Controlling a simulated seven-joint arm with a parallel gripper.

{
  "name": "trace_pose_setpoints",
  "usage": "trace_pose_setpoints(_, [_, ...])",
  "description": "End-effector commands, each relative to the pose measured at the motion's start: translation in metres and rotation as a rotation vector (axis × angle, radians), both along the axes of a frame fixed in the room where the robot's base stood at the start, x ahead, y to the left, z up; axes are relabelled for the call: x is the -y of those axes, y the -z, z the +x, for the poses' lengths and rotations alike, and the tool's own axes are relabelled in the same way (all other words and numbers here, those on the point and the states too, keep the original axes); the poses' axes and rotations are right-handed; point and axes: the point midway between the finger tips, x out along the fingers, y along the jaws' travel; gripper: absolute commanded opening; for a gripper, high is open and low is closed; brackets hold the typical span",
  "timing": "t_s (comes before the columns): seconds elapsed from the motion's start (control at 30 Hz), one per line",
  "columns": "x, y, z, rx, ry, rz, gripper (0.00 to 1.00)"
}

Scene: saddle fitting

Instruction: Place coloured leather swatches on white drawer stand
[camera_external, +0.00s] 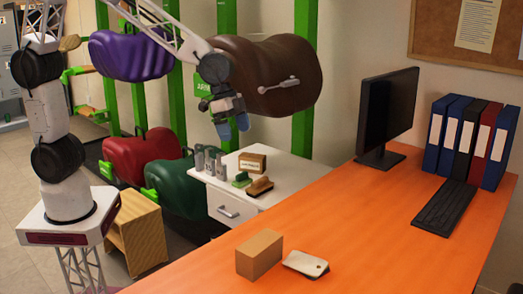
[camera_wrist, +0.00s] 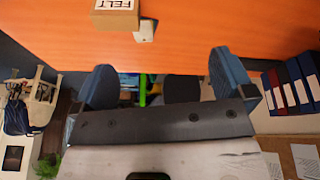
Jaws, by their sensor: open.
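A small pale stack with a hole at one end, apparently the swatches (camera_external: 305,263), lies on the orange desk beside a cardboard box; its colours cannot be made out. It also shows in the wrist view (camera_wrist: 146,31), against the box marked FELT. The white drawer stand (camera_external: 228,206) is behind the desk's left edge, with several items on top. My gripper (camera_external: 232,128) is raised above and behind the stand, well away from the swatches. In the wrist view its two blue fingers (camera_wrist: 164,78) are wide apart with nothing between them.
On the stand are grey cylinders (camera_external: 209,163), a small box (camera_external: 252,162), a green-backed brush (camera_external: 242,180) and a brown brush (camera_external: 260,186). The cardboard box (camera_external: 259,254) stands left of the swatches. A monitor (camera_external: 387,113), keyboard (camera_external: 445,208) and binders occupy the right. Saddles hang behind.

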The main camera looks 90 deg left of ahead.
Motion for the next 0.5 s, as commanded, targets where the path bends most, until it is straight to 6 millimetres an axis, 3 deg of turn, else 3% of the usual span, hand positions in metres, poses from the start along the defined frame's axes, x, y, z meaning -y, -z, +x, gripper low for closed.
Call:
trace_pose_setpoints(0.2, [0.040, 0.036, 0.047, 0.013, 0.062, -0.003, 1.00])
trace_pose_setpoints(0.5, [0.096, 0.092, 0.102, 0.034, 0.143, -0.007, 1.00])
